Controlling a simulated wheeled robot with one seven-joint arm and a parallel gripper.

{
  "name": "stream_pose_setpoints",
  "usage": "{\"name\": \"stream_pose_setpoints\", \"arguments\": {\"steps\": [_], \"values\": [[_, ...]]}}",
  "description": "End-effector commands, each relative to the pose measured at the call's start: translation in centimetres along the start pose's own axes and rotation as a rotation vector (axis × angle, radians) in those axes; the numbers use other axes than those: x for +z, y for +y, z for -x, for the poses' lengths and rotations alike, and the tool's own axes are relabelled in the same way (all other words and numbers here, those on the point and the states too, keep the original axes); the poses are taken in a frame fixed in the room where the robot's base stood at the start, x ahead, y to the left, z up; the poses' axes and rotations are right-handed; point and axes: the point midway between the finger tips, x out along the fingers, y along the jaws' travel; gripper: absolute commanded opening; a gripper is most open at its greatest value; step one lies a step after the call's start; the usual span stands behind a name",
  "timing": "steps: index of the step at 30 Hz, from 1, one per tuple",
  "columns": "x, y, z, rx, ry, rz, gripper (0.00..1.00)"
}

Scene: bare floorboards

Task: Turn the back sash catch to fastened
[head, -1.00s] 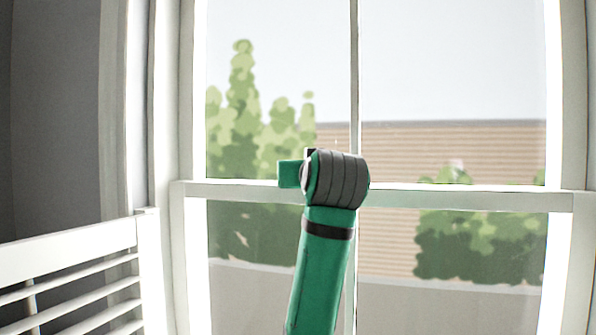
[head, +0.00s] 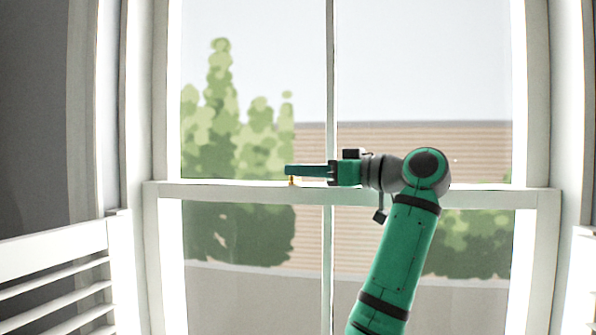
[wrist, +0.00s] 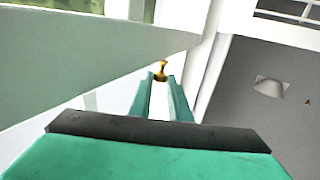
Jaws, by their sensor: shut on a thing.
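The sash catch (head: 291,181) is a small brass piece on top of the white meeting rail (head: 240,191), left of the window's middle bar. In the wrist view the brass catch (wrist: 161,70) shows at the tips of the two green fingers. My gripper (head: 292,171) comes in level from the right, its fingertips at the catch. The fingers are shut on the catch, which hides part of it. I cannot make out which way its lever points.
The sash window has a white frame and a vertical bar (head: 330,90) just behind my gripper. White louvred shutters (head: 55,255) stand open at the lower left, and another edge shows at the far right. Trees and a brick wall lie outside.

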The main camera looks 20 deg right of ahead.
Motion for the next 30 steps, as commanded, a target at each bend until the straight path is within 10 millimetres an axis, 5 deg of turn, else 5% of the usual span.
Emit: {"name": "stream_pose_setpoints", "arguments": {"steps": [18,19,21,30], "values": [[0.08,0.32,0.22,-0.036,-0.001,-0.001,0.0],[0.08,0.32,0.22,-0.036,-0.001,-0.001,0.24],[0.08,0.31,0.21,-0.036,-0.001,-0.001,0.34],[0.04,0.26,0.33,-0.036,-0.001,0.0,0.34]]}}
